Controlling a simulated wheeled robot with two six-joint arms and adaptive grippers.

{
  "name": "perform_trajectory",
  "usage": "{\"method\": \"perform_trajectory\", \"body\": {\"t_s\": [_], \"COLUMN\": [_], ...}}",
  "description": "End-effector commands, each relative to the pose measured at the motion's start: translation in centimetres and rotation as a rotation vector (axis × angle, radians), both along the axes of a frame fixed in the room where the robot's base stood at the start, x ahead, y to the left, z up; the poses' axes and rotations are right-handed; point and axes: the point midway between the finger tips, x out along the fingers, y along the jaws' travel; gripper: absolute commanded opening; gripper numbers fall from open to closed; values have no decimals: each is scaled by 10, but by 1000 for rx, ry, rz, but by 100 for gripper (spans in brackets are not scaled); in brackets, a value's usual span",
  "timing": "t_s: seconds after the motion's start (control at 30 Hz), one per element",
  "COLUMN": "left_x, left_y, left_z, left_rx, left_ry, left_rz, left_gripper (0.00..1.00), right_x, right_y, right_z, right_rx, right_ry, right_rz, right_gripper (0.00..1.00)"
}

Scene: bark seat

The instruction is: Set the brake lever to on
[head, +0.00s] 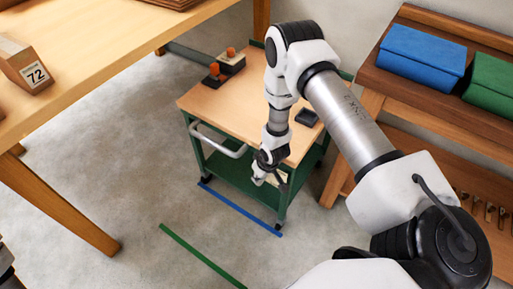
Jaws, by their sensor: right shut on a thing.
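A small cart (190,103) with a wooden top and a green frame stands mid-picture. My right gripper (274,181) points down at the cart's near right corner post and is shut. It appears to be closed on the brake lever, which is mostly hidden by the fingers, so its on or off position cannot be read. A pale plate shows just beside the fingers. The cart's pale push handle (222,146) is to the left of the gripper, apart from it. My left gripper is not in view.
Two dark blocks with orange knobs (231,56) and a dark pad (306,118) are on the cart. A blue floor line (240,209) runs by its wheels; a green line (200,255) lies nearer. A wooden table is left; a bench with blue (420,58) and green folded cloths is right.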

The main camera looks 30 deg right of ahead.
Motion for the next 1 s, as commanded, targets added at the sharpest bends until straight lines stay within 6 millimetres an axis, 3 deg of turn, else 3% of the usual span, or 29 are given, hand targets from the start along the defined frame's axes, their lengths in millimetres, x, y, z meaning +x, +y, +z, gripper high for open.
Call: {"method": "perform_trajectory", "body": {"t_s": [0.03,0.2,0.77,0.8,1.0], "left_x": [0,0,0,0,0], "left_y": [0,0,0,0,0], "left_z": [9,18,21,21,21], "left_rx": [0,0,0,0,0], "left_ry": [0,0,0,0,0], "left_rz": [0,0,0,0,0], "left_gripper": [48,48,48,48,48], "right_x": [-2,-5,-6,-6,-6], "right_y": [1,1,1,1,0], "right_z": [4,1,-2,-2,-2], "right_rx": [-9,-34,-47,-47,-47], "right_ry": [23,83,116,116,114], "right_rz": [2,2,1,1,1], "right_gripper": [0,0,0,31,32]}}
